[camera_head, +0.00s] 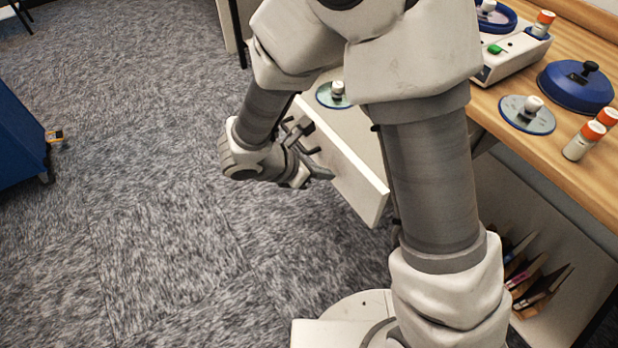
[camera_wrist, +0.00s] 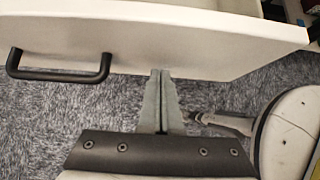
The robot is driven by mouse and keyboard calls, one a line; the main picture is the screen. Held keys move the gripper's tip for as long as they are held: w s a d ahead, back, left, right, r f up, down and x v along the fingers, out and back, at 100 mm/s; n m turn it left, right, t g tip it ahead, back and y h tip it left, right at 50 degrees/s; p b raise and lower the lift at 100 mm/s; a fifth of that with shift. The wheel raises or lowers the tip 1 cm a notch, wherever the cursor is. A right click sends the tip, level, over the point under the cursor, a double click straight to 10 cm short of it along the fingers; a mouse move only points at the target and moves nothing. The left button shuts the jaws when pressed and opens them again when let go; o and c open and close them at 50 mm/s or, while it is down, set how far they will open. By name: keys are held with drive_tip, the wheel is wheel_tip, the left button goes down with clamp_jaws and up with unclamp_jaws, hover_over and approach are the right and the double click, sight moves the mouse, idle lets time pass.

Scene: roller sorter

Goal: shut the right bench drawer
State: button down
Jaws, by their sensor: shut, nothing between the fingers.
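The drawer (camera_head: 352,172) stands pulled out from the bench, its white front facing my gripper. In the wrist view the drawer front (camera_wrist: 200,42) runs across the top, with a black bar handle (camera_wrist: 60,74) to the left of my fingers. My gripper (camera_head: 322,173) is shut and empty in front of the drawer. In the wrist view its fingertips (camera_wrist: 160,72) are together at the lower edge of the front, right of the handle. I cannot tell whether they touch it. My arm hides part of the drawer and bench.
Another disc (camera_head: 334,95) shows behind the drawer front. A blue cabinet (camera_head: 20,140) stands at left. The carpet (camera_head: 150,220) between is largely clear.

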drive_tip(key=shift+w+d, duration=0.15)
drive_tip(key=shift+d, duration=0.1)
drive_tip(key=w+d, duration=0.6)
drive_tip(key=d, duration=0.3)
drive_tip(key=w+d, duration=0.6)
drive_tip(key=d, duration=0.3)
drive_tip(key=w+d, duration=0.6)
drive_tip(key=d, duration=0.3)
drive_tip(key=shift+w+d+r, duration=0.1)
drive_tip(key=shift+w+d, duration=0.15)
drive_tip(key=shift+d, duration=0.15)
